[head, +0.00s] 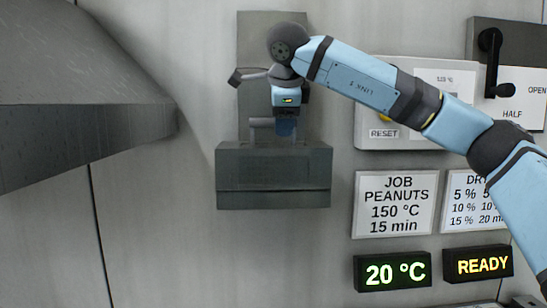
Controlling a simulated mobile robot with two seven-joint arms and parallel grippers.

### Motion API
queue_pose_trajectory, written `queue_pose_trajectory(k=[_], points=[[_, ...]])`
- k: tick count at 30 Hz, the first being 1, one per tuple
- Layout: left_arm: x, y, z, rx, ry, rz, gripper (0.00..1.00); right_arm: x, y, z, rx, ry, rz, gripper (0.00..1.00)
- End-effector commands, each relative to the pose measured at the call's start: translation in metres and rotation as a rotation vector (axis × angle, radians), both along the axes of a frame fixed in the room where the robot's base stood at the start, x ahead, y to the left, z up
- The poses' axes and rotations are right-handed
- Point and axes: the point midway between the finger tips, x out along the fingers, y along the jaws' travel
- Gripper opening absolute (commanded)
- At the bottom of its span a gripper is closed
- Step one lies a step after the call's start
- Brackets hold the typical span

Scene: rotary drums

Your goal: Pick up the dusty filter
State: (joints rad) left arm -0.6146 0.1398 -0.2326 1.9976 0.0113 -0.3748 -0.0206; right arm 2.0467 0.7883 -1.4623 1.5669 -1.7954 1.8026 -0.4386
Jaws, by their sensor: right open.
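My right gripper (286,128) points down over a dark grey box (273,185) on the wall, with its fingers close to the box's top. It is open, though the fingers are small and dark here. A light grey bar (262,122) stands at the box's top, just left of the fingers; it may be the handle of the dusty filter. The filter's body does not show clearly, and I cannot tell whether the fingers touch the bar. My left gripper is out of view.
A grey plate (248,28) stands upright behind my right wrist. A large grey hood (80,145) fills the left. At right are a control panel with a RESET button (383,133), a lever (490,45), signs (394,204) and displays reading 20 °C (392,271) and READY (478,264).

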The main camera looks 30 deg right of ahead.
Motion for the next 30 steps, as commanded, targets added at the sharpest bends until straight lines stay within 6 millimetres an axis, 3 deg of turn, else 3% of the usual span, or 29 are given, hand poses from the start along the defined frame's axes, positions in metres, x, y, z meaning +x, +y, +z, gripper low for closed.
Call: queue_pose_trajectory(k=[7, 14, 15, 25, 30], points=[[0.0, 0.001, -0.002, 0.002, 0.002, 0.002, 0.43, 0.001, 0.0, -0.002, 0.0, 0.0, 0.001, 0.53], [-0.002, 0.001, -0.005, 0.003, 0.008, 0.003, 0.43, 0.001, 0.0, -0.002, 0.0, 0.0, 0.001, 0.02], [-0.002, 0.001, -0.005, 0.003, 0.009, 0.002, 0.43, 0.001, 0.0, -0.002, 0.0, 0.0, 0.001, 0.0], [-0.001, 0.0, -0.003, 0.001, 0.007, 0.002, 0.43, 0.001, 0.0, -0.001, 0.0, -0.001, 0.001, 0.0], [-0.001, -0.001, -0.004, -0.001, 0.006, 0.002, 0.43, 0.001, 0.0, 0.009, 0.001, -0.003, 0.002, 0.0]])
